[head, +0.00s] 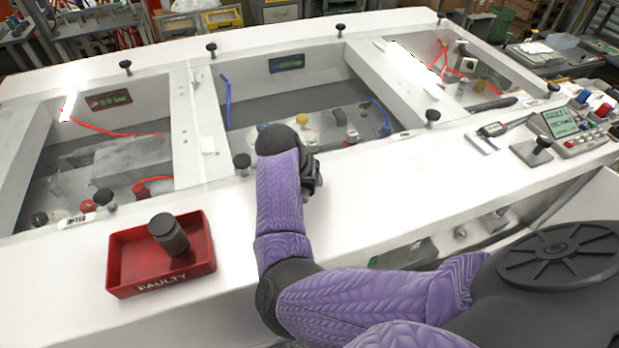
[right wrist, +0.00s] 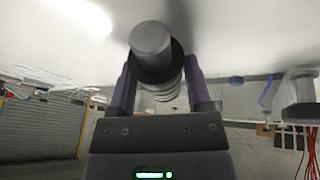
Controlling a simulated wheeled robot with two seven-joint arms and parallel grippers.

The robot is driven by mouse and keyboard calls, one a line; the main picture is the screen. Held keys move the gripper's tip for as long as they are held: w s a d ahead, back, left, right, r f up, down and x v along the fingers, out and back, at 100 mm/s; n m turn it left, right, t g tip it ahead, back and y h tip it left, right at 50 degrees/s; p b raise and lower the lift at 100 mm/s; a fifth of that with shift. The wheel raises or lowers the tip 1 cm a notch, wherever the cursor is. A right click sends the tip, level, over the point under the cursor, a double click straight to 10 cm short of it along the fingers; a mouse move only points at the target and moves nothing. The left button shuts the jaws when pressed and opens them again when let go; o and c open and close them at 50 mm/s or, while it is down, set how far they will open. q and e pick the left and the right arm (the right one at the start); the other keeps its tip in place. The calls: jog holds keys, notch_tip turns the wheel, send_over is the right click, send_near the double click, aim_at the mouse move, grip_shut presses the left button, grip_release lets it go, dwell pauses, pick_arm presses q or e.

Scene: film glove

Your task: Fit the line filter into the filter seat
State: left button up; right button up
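My right gripper (head: 312,178) is over the front ledge of the white bench, at the middle bay; my purple arm hides most of it in the head view. In the right wrist view the gripper (right wrist: 161,75) has a finger on each side of a grey cylinder with a dark collar and ribbed body, apparently the line filter (right wrist: 152,40), and appears shut on it. A dark cylinder (head: 170,236), similar in look, stands tilted in the red FAULTY tray (head: 128,286). I cannot pick out the filter seat; my arm may hide it. My left gripper is not in view.
The bench (head: 400,190) has three recessed bays with hoses and fittings, and black knobs (head: 432,117) along its edges. The ledge between tray and arm is clear.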

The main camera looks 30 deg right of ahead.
jog(key=shift+w, duration=0.1)
jog(key=shift+c, duration=1.2)
jog(key=shift+d, duration=0.1)
grip_shut()
jog(key=shift+r, duration=0.1)
